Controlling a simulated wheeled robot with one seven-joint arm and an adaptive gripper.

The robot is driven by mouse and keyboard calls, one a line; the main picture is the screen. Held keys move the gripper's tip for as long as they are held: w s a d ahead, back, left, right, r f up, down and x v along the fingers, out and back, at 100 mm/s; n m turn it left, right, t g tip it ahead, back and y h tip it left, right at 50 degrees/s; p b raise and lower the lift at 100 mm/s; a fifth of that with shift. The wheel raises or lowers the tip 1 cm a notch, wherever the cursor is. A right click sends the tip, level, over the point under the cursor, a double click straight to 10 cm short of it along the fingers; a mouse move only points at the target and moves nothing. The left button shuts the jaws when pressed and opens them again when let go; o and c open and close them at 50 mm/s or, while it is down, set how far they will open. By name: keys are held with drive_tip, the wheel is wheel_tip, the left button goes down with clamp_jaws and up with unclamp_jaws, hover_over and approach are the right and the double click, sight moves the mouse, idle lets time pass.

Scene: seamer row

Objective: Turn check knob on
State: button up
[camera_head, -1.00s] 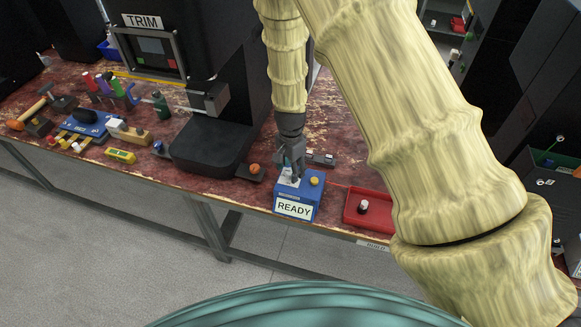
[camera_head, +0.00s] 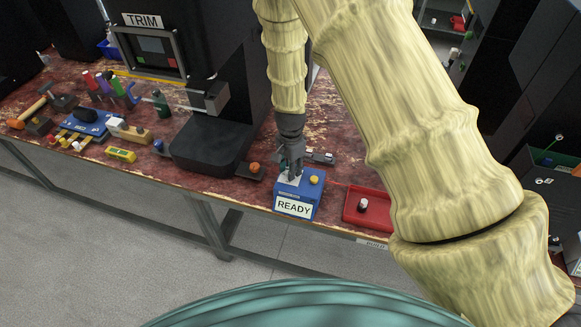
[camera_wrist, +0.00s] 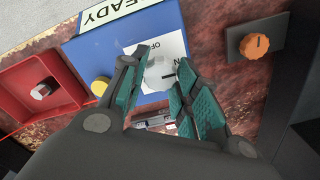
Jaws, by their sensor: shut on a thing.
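The check knob (camera_wrist: 154,76) is a pale grey knob on a white dial plate (camera_wrist: 172,48) marked OFF and ON. The plate is on top of the blue box (camera_head: 284,205) labelled READY, at the bench's front edge. My gripper (camera_wrist: 160,68) reaches down over the box with its green-padded fingers on either side of the knob, shut on it. In the head view my gripper (camera_head: 289,176) covers most of the knob. The knob's exact pointing direction is hard to tell.
A yellow button (camera_head: 314,180) is on the same box. A red tray (camera_head: 352,213) with a small white-topped piece stands to the right. An orange knob (camera_head: 255,167) on a dark plate is to the left, beside a black machine (camera_head: 205,152). Tools lie further left.

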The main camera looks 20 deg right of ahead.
drive_tip(key=o, duration=1)
drive_tip(key=shift+c, duration=0.2)
drive_tip(key=shift+o, duration=0.3)
drive_tip(key=shift+w+d+r, duration=0.1)
drive_tip(key=shift+w+r, duration=0.2)
drive_tip(key=shift+r, duration=0.4)
drive_tip(key=shift+w+d+r, duration=0.1)
drive_tip(key=shift+w+r, duration=0.25)
drive_tip(key=shift+r, duration=0.3)
drive_tip(key=shift+w+r, duration=0.3)
drive_tip(key=shift+r, duration=0.4)
drive_tip(key=s+r, duration=0.3)
drive_tip(key=r, duration=0.5)
drive_tip(key=shift+w+a+f+n+b, duration=0.1)
drive_tip(key=shift+w+f+n+b, duration=0.25)
drive_tip(key=shift+f+n, duration=1.35)
drive_tip(key=shift+w+f+n+b, duration=0.1)
drive_tip(key=shift+f+n+b, duration=0.65)
drive_tip(key=shift+f, duration=1.6)
drive_tip(key=shift+w+a+f+n+b, duration=0.1)
drive_tip(key=shift+w+f+n+b, duration=0.15)
drive_tip(key=shift+f+n, duration=1.55)
